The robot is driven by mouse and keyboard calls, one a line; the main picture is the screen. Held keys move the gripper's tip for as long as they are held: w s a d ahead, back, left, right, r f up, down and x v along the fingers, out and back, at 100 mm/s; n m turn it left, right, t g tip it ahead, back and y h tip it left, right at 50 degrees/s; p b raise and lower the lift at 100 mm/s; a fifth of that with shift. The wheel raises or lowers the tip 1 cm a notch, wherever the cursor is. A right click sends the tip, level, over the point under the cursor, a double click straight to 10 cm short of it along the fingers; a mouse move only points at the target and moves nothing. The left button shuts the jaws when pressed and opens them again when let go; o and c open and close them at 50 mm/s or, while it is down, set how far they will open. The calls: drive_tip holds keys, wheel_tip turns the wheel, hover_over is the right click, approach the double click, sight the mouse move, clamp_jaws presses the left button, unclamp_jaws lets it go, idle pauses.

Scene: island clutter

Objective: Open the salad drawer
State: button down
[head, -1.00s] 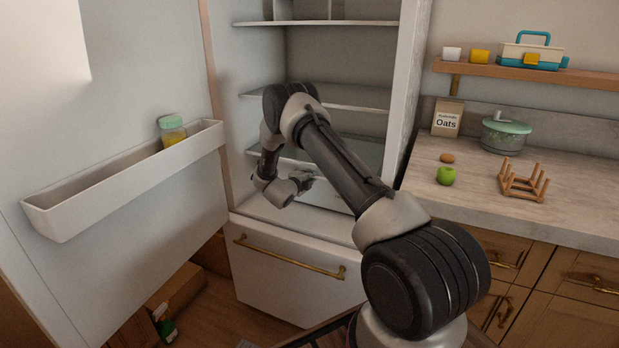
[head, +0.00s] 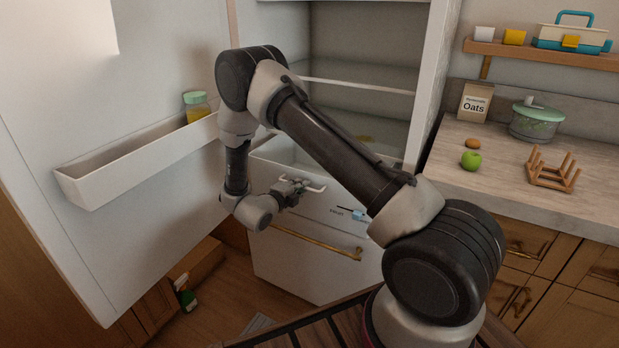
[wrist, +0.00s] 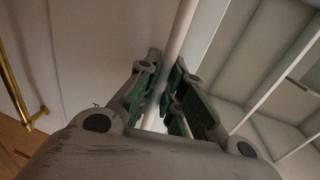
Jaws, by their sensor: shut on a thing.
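The salad drawer (head: 338,203) is pulled out of the lower part of the fridge, above the freezer drawer. Its pale front carries a small label and a blue slider (head: 360,215). Its open top shows behind my arm, but much of the inside is hidden. My gripper (head: 300,187) is shut on the drawer's white bar handle (head: 317,188). In the wrist view the handle (wrist: 181,35) runs between the green-padded fingers of my gripper (wrist: 170,92).
The fridge door (head: 150,190) stands open at left, its bin (head: 95,190) holding a jar (head: 196,106). The freezer drawer's brass handle (head: 320,243) lies just below.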

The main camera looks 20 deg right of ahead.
drive_tip(key=shift+f+v, duration=0.15)
drive_tip(key=shift+v, duration=0.55)
drive_tip(key=shift+f+v, duration=0.1)
drive_tip(key=shift+v, duration=0.65)
drive_tip(key=shift+f, duration=0.1)
drive_tip(key=c, duration=1.5)
unclamp_jaws()
drive_tip(key=shift+a, duration=0.1)
drive_tip(key=shift+c, duration=0.2)
drive_tip(key=v, duration=1.2)
